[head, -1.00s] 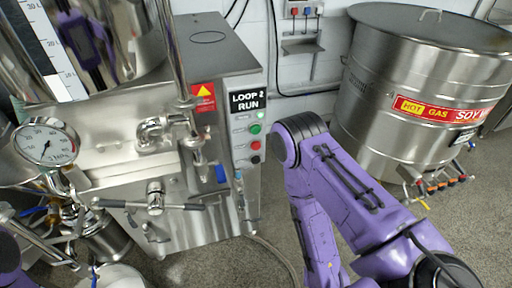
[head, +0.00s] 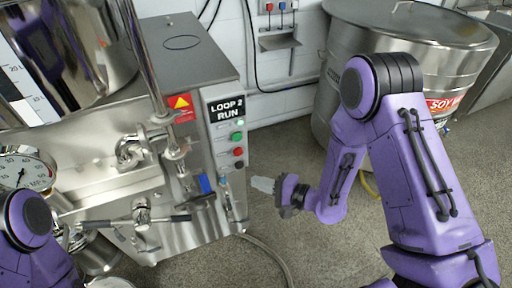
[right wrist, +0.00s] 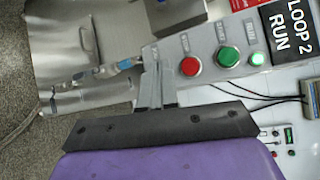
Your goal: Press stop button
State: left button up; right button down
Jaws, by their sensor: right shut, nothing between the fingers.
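The red stop button (head: 238,152) sits on the grey control panel (head: 226,150) below the green button (head: 237,136). In the right wrist view the red button (right wrist: 191,66) is left of the green button (right wrist: 228,57); its small label is hard to read. My right gripper (head: 258,184) is shut and empty, to the right of and below the red button in the head view, apart from it. In the right wrist view its fingers (right wrist: 155,85) point towards the panel, left of the red button. My left gripper is out of view; only part of my left arm shows.
A lit indicator (head: 240,122) is above the green button, and a black knob (head: 239,165) is below the red one. Blue-handled valve (head: 205,184) and pipes stand left of the panel. A large steel vat (head: 330,80) stands behind my right arm. The floor between is open.

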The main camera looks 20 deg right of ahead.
aim_at(238, 152)
jog(key=r+m+y, duration=0.1)
jog(key=m, duration=0.1)
jog(key=s+a+r+m+y, duration=0.1)
jog(key=m, duration=0.1)
jog(key=shift+s+a, duration=0.2)
jog(key=shift+w+d+f, duration=0.1)
jog(key=shift+w+f, duration=0.05)
jog(key=w+b, duration=0.1)
jog(key=w, duration=0.7)
jog(key=shift+w, duration=0.3)
jog(key=shift+w, duration=0.1)
dwell(1.5)
